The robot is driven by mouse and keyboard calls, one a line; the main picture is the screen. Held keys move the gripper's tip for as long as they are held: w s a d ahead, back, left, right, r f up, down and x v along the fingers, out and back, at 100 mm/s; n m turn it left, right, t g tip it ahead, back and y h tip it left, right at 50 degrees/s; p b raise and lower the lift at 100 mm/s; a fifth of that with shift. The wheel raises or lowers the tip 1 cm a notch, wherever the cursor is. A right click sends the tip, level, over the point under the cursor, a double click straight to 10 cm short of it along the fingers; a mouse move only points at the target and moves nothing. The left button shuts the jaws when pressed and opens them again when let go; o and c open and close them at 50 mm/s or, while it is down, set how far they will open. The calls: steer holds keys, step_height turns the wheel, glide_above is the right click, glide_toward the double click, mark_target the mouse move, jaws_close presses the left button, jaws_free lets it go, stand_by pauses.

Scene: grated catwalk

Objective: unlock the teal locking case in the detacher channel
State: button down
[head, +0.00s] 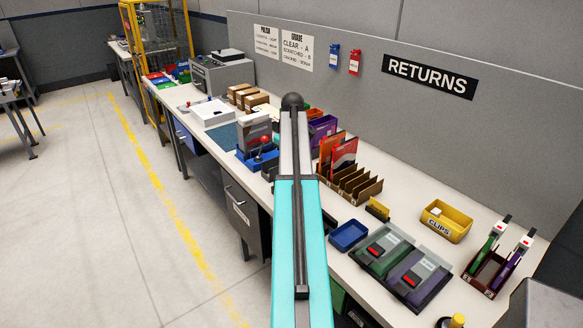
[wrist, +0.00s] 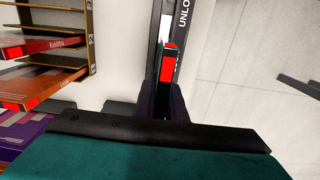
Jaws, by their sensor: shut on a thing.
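In the wrist view, my gripper (wrist: 163,108) is shut on a narrow piece with a red face (wrist: 169,66), between its two dark fingers. This piece stands at a long black strip (wrist: 181,45) with white lettering that begins "UNLO", running away from the fingers. The strip looks like part of the detacher, and a small white part sits on it beyond the red face. In the head view, my own arm covers the gripper and the black strip.
A brown divider rack (head: 352,187) with red-covered cases stands right of my arm. A blue device with a red ball knob (head: 264,140) stands left of it. A blue tray (head: 348,235), green and purple units and a yellow clips bin (head: 446,221) lie right. The floor aisle is clear.

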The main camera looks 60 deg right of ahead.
steer(key=shift+s+a+p, duration=0.25)
steer(key=shift+s+a, duration=1)
steer(key=shift+s, duration=2.35)
steer(key=shift+s+a+p, duration=0.25)
steer(key=shift+s+a, duration=0.95)
steer(key=shift+s, duration=2.35)
step_height(320, 180, up, 8)
steer(key=p, duration=0.6)
steer(key=shift+w, duration=0.1)
